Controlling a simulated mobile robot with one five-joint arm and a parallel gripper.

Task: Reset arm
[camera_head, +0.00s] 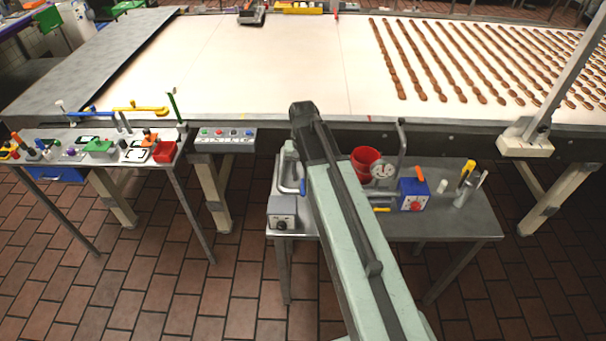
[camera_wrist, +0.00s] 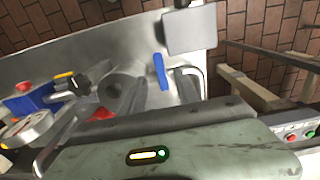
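My arm reaches up from the bottom of the head view, over the small metal table (camera_head: 465,225). The dark end of the arm, with my gripper (camera_head: 303,112), is near the front edge of the conveyor. Its fingers are not clear there, so I cannot tell whether they are open or shut. I see nothing clearly held. In the wrist view, a grey-green body with a small lit indicator fills the bottom. Beyond it are a blue lever (camera_wrist: 160,71) and a grey box (camera_wrist: 190,29) on the table.
A red cup (camera_head: 364,160), a round gauge (camera_head: 382,170) and a blue box (camera_head: 412,194) stand on the small table. The white conveyor (camera_head: 260,65) carries rows of brown biscuits (camera_head: 425,60) at right. A cluttered tool table (camera_head: 125,175) stands at left. Tiled floor is open in front.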

